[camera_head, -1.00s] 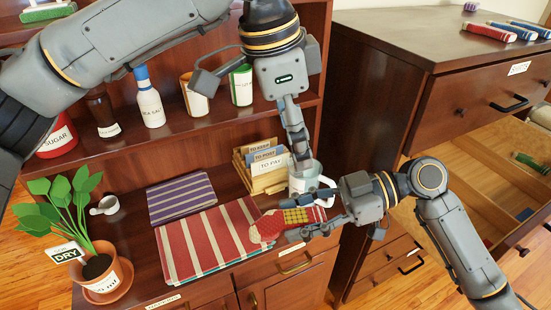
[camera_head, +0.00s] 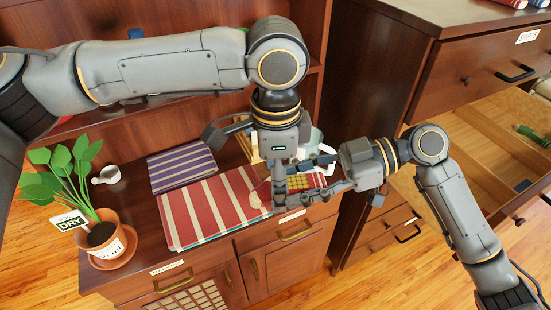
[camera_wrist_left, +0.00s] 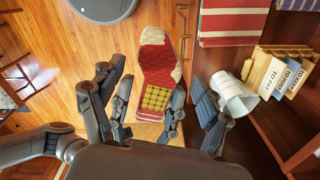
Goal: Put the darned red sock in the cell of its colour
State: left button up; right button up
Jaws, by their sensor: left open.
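The red sock (camera_head: 300,182) has a cream toe and heel and a yellow checked darn, which shows clearly in the left wrist view (camera_wrist_left: 157,99). It is held in the air by the counter's front edge. My right gripper (camera_head: 338,188) appears shut on its cuff end, though the contact is partly hidden. An open drawer (camera_head: 480,150) with wooden dividers stands at the right; a green item lies in one cell. No red cell can be made out.
A striped red cloth (camera_head: 205,212) and a purple striped cloth (camera_head: 182,165) lie on the counter. A potted plant (camera_head: 95,235) stands at its left end. The dresser's side rises between counter and drawer.

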pick_arm(q)
jog(key=shift+f, duration=0.4)
jog(key=shift+c, duration=0.5)
jog(key=c, duration=0.9)
jog(key=o, duration=1)
jog(key=shift+r, duration=0.1)
